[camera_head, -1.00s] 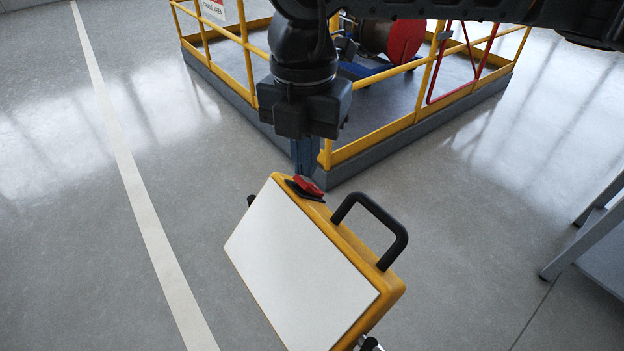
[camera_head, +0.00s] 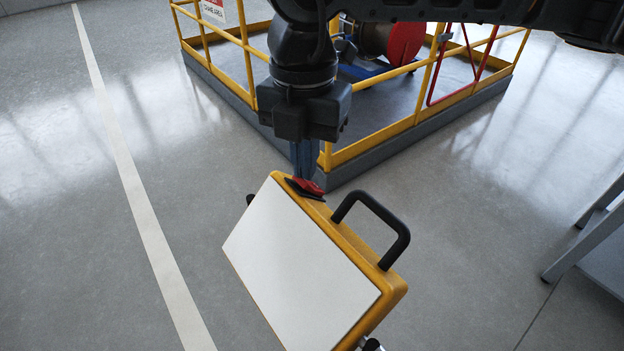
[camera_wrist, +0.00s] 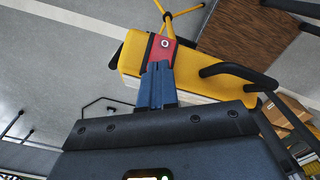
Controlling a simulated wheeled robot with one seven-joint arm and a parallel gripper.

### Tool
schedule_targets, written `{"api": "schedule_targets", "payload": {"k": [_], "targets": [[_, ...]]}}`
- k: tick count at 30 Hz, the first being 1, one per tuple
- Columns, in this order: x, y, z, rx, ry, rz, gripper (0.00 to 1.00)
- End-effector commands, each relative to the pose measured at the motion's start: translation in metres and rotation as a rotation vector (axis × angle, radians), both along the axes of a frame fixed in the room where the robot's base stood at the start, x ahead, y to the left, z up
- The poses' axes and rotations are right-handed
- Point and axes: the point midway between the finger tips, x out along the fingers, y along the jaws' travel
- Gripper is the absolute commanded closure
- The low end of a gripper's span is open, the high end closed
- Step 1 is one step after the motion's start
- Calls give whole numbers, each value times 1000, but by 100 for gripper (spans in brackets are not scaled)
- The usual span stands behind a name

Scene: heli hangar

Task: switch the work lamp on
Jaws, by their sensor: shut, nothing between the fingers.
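The work lamp (camera_head: 300,270) has a yellow housing, a flat white front panel and a black carrying handle (camera_head: 385,230). A red rocker switch (camera_head: 308,186) in a black surround sits on its top edge. The switch also shows in the wrist view (camera_wrist: 162,46), with a white ring mark at its far end. My gripper (camera_head: 308,174) points down with its blue fingers together and empty. Its tips (camera_wrist: 158,64) are at the near part of the switch, touching or very close; I cannot tell which. The fingers hide part of the switch. I cannot tell whether the panel glows.
A platform with yellow railings (camera_head: 400,125) stands behind the lamp, with a red-ended reel (camera_head: 405,42) on it. A grey metal frame (camera_head: 590,235) is at the right edge. The floor left of the lamp is clear apart from a painted white line (camera_head: 140,205).

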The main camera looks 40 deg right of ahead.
Motion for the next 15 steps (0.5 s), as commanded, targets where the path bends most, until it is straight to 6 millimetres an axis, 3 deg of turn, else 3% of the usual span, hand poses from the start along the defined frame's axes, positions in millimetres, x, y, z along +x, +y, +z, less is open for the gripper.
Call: {"api": "schedule_targets", "payload": {"k": [15], "targets": [[0,-1,34,-3,1,0,100]]}}
